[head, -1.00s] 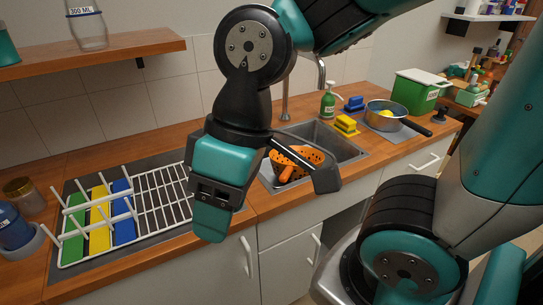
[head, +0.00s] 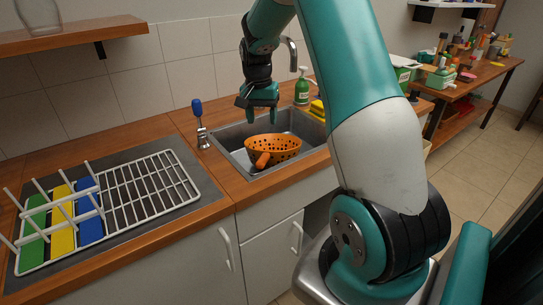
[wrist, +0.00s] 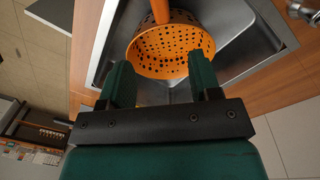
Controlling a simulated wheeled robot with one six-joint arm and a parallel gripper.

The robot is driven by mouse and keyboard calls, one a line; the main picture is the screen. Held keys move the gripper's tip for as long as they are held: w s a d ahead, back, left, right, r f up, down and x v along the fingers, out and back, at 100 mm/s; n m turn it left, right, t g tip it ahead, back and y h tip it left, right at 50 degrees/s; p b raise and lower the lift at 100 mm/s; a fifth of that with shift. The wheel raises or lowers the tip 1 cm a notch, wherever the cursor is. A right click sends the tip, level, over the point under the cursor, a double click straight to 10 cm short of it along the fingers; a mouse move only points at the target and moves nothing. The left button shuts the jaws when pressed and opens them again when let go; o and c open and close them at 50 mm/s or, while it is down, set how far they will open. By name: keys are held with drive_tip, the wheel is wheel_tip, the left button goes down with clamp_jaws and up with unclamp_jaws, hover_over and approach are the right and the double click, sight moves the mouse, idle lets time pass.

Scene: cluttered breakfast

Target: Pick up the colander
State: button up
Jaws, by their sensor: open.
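The orange colander (head: 274,148) sits in the metal sink, with its round holed bowl open upward and its thick handle pointing toward the front. In the wrist view the colander (wrist: 168,50) lies just beyond my fingertips, its handle at the top of the picture. My gripper (head: 262,116) is open and empty, pointing down above the sink and the colander's far side. In the wrist view my gripper's two green fingers (wrist: 160,75) are spread apart, and the colander's near rim shows between and beyond them. No contact is visible.
The sink (head: 231,138) has raised walls around the colander, and a faucet (head: 292,55) stands behind it. A blue-handled brush (head: 199,125) stands left of the sink. A green soap bottle (head: 301,88) stands behind. A white dish rack (head: 150,178) is at left.

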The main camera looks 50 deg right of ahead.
sight(264, 155)
drive_tip(key=f, duration=0.7)
drive_tip(key=f+p, duration=0.1)
drive_tip(key=f, duration=0.2)
drive_tip(key=shift+s+f, duration=0.2)
drive_tip(key=shift+s, duration=0.1)
drive_tip(key=f, duration=0.1)
drive_tip(key=f+p, duration=0.1)
drive_tip(key=f, duration=0.2)
drive_tip(key=shift+s+a+f, duration=0.1)
drive_tip(key=shift+s+a, duration=0.1)
drive_tip(key=shift+s, duration=0.05)
drive_tip(key=shift+f, duration=0.5)
clamp_jaws()
